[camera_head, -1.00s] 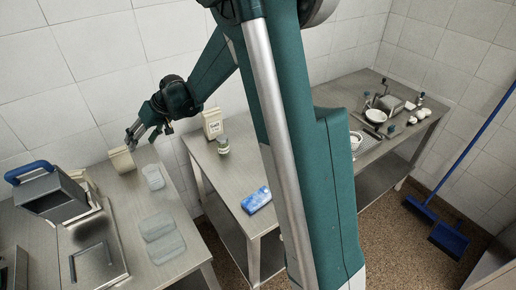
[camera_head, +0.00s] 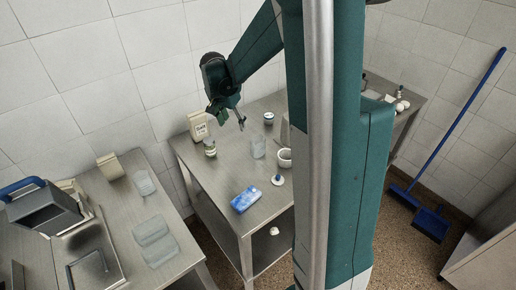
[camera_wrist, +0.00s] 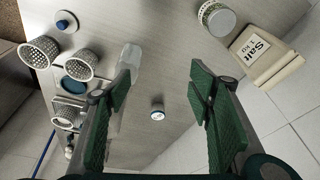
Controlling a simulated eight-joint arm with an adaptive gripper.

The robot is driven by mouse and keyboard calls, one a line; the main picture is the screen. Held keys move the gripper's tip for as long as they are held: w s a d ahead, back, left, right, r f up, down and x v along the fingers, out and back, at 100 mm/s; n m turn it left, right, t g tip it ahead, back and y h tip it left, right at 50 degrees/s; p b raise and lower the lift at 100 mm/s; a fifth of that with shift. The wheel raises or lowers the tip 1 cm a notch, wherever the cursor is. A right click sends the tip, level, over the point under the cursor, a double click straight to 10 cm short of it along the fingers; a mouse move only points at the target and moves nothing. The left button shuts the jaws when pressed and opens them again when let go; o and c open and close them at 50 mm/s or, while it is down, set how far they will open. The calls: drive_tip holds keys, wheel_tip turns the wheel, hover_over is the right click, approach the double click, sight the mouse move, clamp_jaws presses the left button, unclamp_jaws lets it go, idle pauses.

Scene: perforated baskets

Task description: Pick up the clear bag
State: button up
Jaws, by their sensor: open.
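A clear, upright see-through item (camera_head: 258,147), perhaps the clear bag, stands on the middle table. A pale translucent item, likely the same one, shows beside the left finger in the wrist view (camera_wrist: 130,57), partly hidden by it. Flat clear packs also lie on the left table: a small one (camera_head: 145,184) and two larger ones (camera_head: 150,230) (camera_head: 160,251). My gripper (camera_head: 241,124) is above the back of the middle table, up and left of the upright clear item and apart from it. In the wrist view its green-padded fingers (camera_wrist: 162,95) are wide open and empty.
A salt bag (camera_head: 198,126) (camera_wrist: 266,58) and a jar (camera_head: 210,148) (camera_wrist: 219,19) stand at the middle table's left. A blue-white pack (camera_head: 245,199) lies in front. A small round jar (camera_wrist: 157,112) and perforated baskets (camera_wrist: 40,51) (camera_wrist: 80,65) show in the wrist view.

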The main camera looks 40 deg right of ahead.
drive_tip(key=s+d+r+m+g+h, duration=0.1)
drive_tip(key=s+d+r+m+h, duration=0.15)
drive_tip(key=s+d+m, duration=0.35)
drive_tip(key=n, duration=0.3)
approach(255, 139)
wheel_tip(255, 139, down, 2)
drive_tip(key=s+d, duration=0.1)
drive_tip(key=s, duration=0.2)
drive_tip(key=shift+w+d+f+y+p, duration=0.15)
drive_tip(key=shift+f+y+p, duration=0.25)
drive_tip(key=shift+f, duration=0.2)
drive_tip(key=shift+f, duration=0.15)
drive_tip(key=shift+x, duration=1.15)
drive_tip(key=shift+d+f, duration=0.1)
drive_tip(key=shift+x, duration=2.45)
drive_tip(key=shift+w, duration=0.1)
